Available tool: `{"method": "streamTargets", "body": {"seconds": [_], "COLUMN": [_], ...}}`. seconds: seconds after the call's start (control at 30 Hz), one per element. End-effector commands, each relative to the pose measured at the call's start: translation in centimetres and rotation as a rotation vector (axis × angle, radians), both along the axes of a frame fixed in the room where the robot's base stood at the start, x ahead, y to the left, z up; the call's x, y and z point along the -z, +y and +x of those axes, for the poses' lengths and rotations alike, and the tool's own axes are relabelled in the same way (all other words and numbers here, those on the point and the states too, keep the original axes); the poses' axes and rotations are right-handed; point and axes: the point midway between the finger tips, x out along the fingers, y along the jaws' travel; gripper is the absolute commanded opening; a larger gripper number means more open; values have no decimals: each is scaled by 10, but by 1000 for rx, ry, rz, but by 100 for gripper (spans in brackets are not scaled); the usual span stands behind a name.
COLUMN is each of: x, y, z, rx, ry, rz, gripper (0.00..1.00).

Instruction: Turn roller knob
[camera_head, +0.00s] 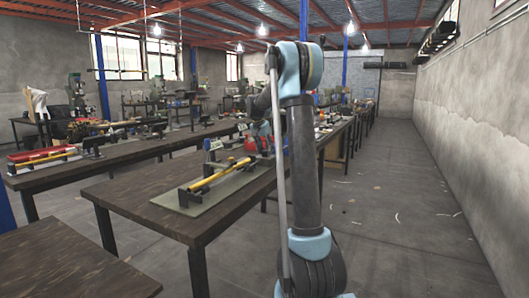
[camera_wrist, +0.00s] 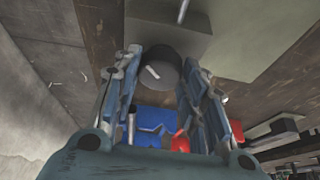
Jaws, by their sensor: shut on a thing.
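In the wrist view, a dark, round knob (camera_wrist: 160,72) with a pale mark on its face sticks out beside a grey block (camera_wrist: 168,22). My gripper (camera_wrist: 158,80) has its two blue-grey fingers on either side of the knob, shut on it. The fingers hide parts of the knob's sides. In the head view, my arm stands in front of the bench and hides much of the work spot. The knob and fingertips cannot be made out there.
A wooden bench (camera_head: 130,196) carries a green plate (camera_head: 235,185) with a yellow-handled tool (camera_head: 220,174). A red machine (camera_head: 257,144) stands beyond. A blue part (camera_wrist: 150,132) lies below the fingers in the wrist view. The aisle floor (camera_head: 400,215) at right is clear.

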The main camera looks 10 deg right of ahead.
Motion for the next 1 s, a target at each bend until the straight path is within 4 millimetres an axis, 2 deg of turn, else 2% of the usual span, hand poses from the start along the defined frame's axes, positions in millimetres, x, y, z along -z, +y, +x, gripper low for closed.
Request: {"method": "streamTargets", "body": {"seconds": [0.07,0.1,0.17,0.2,0.53,0.67,1.0], "x": [0,0,0,0,-1,-8,-63], "y": [3,3,3,3,1,3,18], "z": [0,0,0,0,0,-3,-20], "rx": [-4,-4,-4,-3,-2,-3,-3], "ry": [-1,-1,-1,0,0,0,0], "rz": [4,4,4,4,2,1,1], "gripper": [15,41,55,58,58,58,58]}}
